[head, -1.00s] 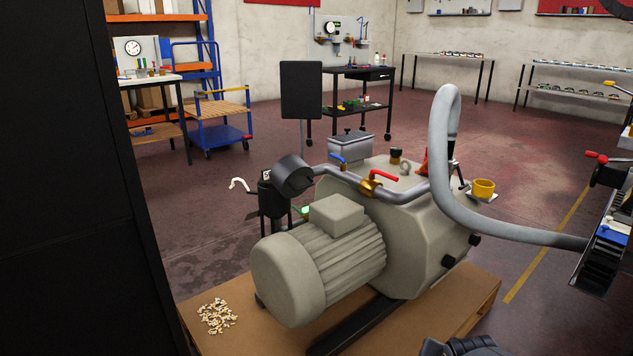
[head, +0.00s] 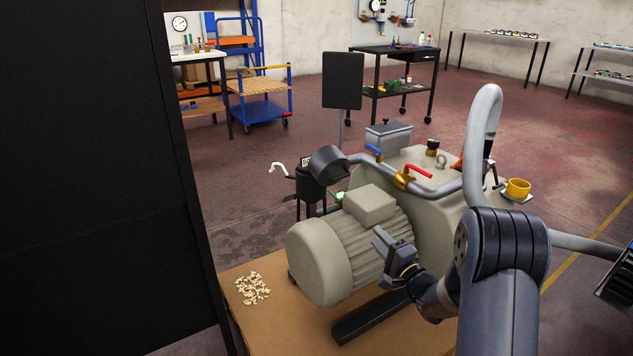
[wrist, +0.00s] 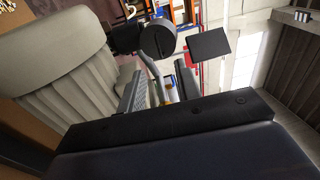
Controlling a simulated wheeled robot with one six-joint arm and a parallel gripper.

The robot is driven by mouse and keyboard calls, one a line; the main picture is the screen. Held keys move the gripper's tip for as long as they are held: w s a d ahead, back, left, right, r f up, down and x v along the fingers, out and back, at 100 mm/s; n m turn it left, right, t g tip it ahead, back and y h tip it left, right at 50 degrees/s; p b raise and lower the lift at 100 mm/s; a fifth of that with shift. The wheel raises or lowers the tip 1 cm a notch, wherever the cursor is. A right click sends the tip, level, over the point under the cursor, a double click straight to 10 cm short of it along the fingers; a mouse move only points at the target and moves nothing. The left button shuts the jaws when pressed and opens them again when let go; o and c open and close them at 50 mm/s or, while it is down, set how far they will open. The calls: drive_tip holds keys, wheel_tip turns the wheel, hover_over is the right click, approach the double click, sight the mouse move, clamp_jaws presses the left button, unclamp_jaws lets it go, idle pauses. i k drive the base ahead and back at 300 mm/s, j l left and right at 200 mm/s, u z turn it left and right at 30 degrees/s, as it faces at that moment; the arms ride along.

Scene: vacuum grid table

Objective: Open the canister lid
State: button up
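A black canister (head: 310,188) stands upright at the left end of the pump, beyond the motor. A dark round drum-shaped part (head: 327,163) sits beside its top, joined to the grey pipe. Which part is the lid is not clear. The drum also shows in the wrist view (wrist: 158,41), with the black canister body (wrist: 125,38) left of it. My gripper (head: 386,242) is in front of the ribbed motor, well short of the canister. In the wrist view my gripper (wrist: 160,88) has its fingers apart, with nothing held between them.
The beige motor (head: 340,250) and the grey pipe (head: 440,192) with red and blue valve handles lie around my gripper. A pile of pale bits (head: 252,289) lies on the wooden base. A black panel (head: 343,80) stands behind. A tall dark surface fills the left.

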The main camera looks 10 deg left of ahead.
sight(327, 165)
drive_tip(key=i+l+u, duration=0.3)
drive_tip(key=l+u, duration=0.3)
drive_tip(key=i+l+u, duration=0.25)
drive_tip(key=i+l, duration=0.1)
drive_tip(key=l, duration=0.4)
drive_tip(key=i+l, duration=0.15)
drive_tip(key=l, duration=0.35)
drive_tip(key=u, duration=0.05)
